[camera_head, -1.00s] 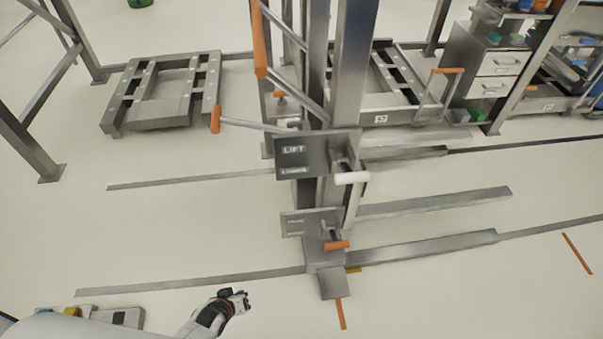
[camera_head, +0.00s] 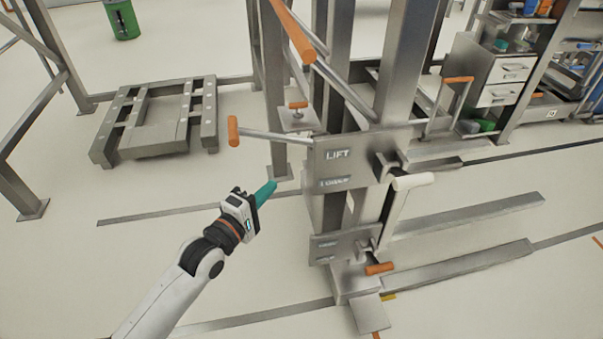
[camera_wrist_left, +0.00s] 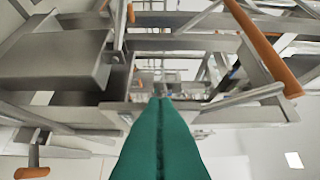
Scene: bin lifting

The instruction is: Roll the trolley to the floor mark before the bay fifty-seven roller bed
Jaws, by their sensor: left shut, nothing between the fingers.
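The steel lift trolley (camera_head: 352,160) stands upright in the middle of the head view, with a LIFT plate, a white crank grip and low forks reaching right. Its orange push-handle grips show at the upper middle (camera_head: 292,30) and the left (camera_head: 233,131). My left gripper (camera_head: 265,193) has teal fingers shut and empty, left of the trolley and below the left grip. In the left wrist view the shut fingers (camera_wrist_left: 160,125) point toward the trolley's frame, with an orange grip (camera_wrist_left: 262,48) at upper right. Short orange floor marks (camera_head: 598,242) show at the right edge. No bay number is readable.
A drawer cabinet (camera_head: 503,75) and shelves stand at upper right. A green bin (camera_head: 122,20) is at the back. The floor at lower left is clear.

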